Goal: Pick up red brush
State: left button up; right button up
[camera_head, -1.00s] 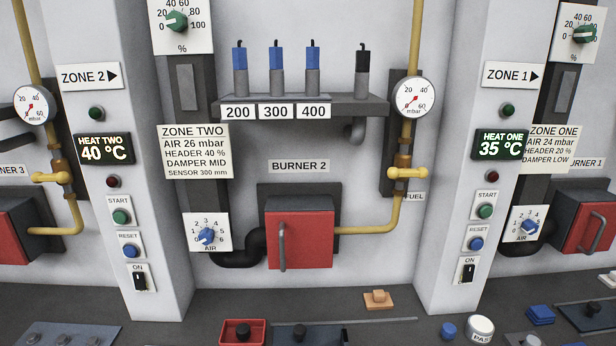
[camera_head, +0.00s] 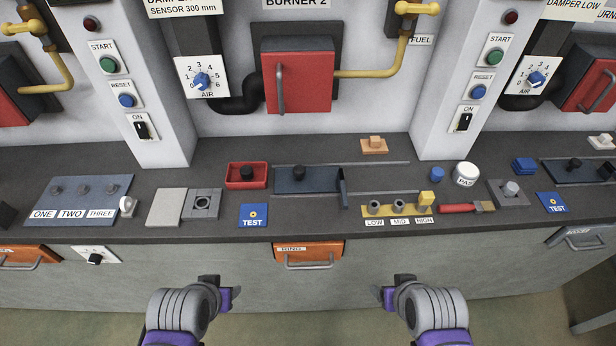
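The red brush (camera_head: 458,209) lies flat on the dark counter, right of centre near the front. Its red handle points left and its tan bristle end points right. My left gripper (camera_head: 226,298) and my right gripper (camera_head: 388,298) are both low in the picture, in front of the counter and nearer to me. Both are apart from the brush; the right one is to its lower left. Nothing shows in either gripper, and their finger gaps are not clear from this angle.
Left of the brush is a yellow block labelled LOW, MID, HIGH (camera_head: 396,211). A grey block with a knob (camera_head: 510,193) stands to its right, and a white PASS cylinder (camera_head: 466,174) behind it. An orange drawer (camera_head: 308,256) is in the counter front.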

aim_at(479, 207)
jog(key=z, duration=1.4)
jog(key=u, duration=1.95)
jog(key=z, duration=1.95)
jog(key=i+l+u, duration=0.35)
jog(key=u, duration=0.15)
